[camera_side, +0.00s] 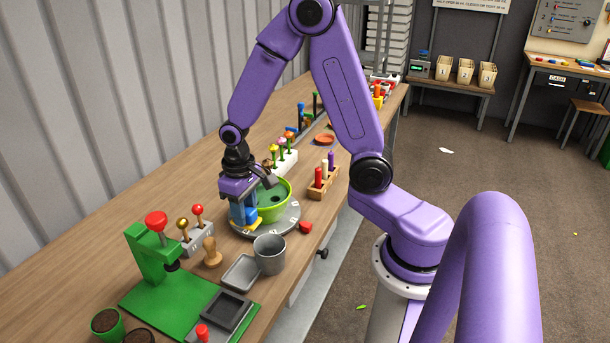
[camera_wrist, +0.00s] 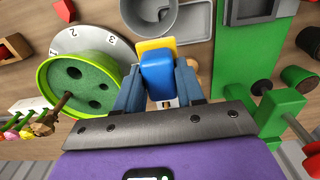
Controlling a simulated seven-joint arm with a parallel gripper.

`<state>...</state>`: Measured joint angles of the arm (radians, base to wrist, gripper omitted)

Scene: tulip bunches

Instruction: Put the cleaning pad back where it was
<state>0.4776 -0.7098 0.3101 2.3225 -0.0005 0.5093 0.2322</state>
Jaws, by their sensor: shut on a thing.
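The cleaning pad, a blue block with a yellow face, is between my gripper's fingers in the wrist view (camera_wrist: 157,72). My gripper (camera_side: 243,212) is shut on its blue part. I cannot tell whether the pad touches anything below.
A grey cup (camera_side: 269,254), a grey tray (camera_side: 241,272) and a wooden stamp (camera_side: 211,252) stand close by. A green press (camera_side: 150,262) is at the front left. A rack of coloured pegs (camera_side: 323,181) is to the right. Bare wood lies left of my gripper.

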